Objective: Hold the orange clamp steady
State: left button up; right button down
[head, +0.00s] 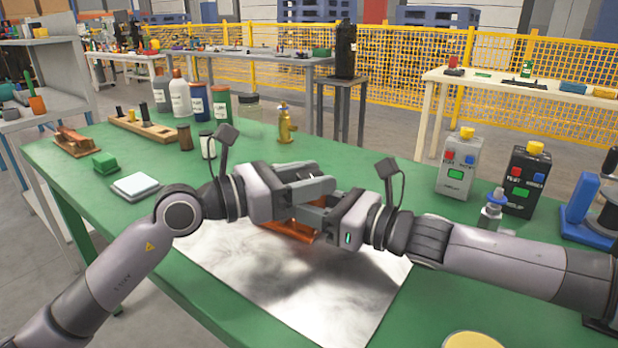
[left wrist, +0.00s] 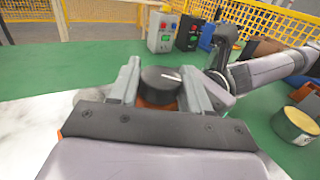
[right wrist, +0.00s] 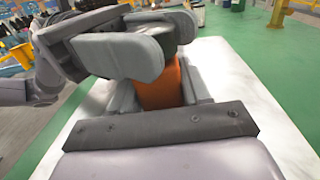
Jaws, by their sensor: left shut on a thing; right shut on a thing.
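The orange clamp (head: 288,230) is over the grey-white sheet (head: 345,300) on the green table, partly hidden by my grippers. Its orange body (right wrist: 162,86) stands between the right gripper's fingers in the right wrist view. My right gripper (head: 318,216) is shut on that body from the right. A round black knob with a white mark (left wrist: 160,86) is on top of the clamp. My left gripper (head: 325,186) is shut around this knob, above the right gripper. Whether the clamp's underside touches the sheet is hidden.
A white-topped block (head: 136,186), a green block (head: 105,163) and an orange-brown tool (head: 75,142) lie at the left. Bottles (head: 180,96) and a brass fitting (head: 286,126) stand behind. Grey (head: 459,165) and black (head: 526,182) boxes stand right. A yellow-topped round thing (head: 472,341) is at the front edge.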

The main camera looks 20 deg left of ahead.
pick_arm(q)
jog(key=shift+f+m+g+h, duration=0.2)
jog(key=shift+m+g+h, duration=0.6)
jog(key=shift+g, duration=0.3)
jog(key=o, duration=1)
jog(key=shift+r, duration=0.1)
jog(key=shift+d+n+t+y, duration=0.1)
jog(key=shift+n+t+y, duration=1.15)
jog(key=shift+t, duration=0.35)
jog(key=shift+n+t+y, duration=0.9)
jog(key=shift+n+y, duration=0.05)
jog(key=shift+y, duration=0.1)
